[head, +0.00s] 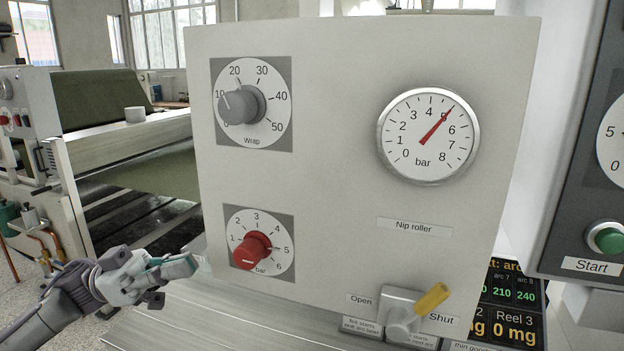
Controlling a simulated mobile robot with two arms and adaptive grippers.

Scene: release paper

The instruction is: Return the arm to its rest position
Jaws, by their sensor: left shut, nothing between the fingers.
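My left gripper (178,267) is at the lower left of the head view, its arm coming in from the bottom left corner. Its fingers are together and empty. The fingertips lie just left of the panel's lower left edge and of the red bar knob (252,250); whether they touch the panel cannot be told. My right gripper is not in view.
A pale panel (330,190) fills the middle, with a grey Wrap knob (240,105), a round bar gauge (428,136) reading about 5, and a yellow-handled lever (431,298) pointing toward Shut. A green Start button (607,238) is at right. Rollers and machinery stand behind left.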

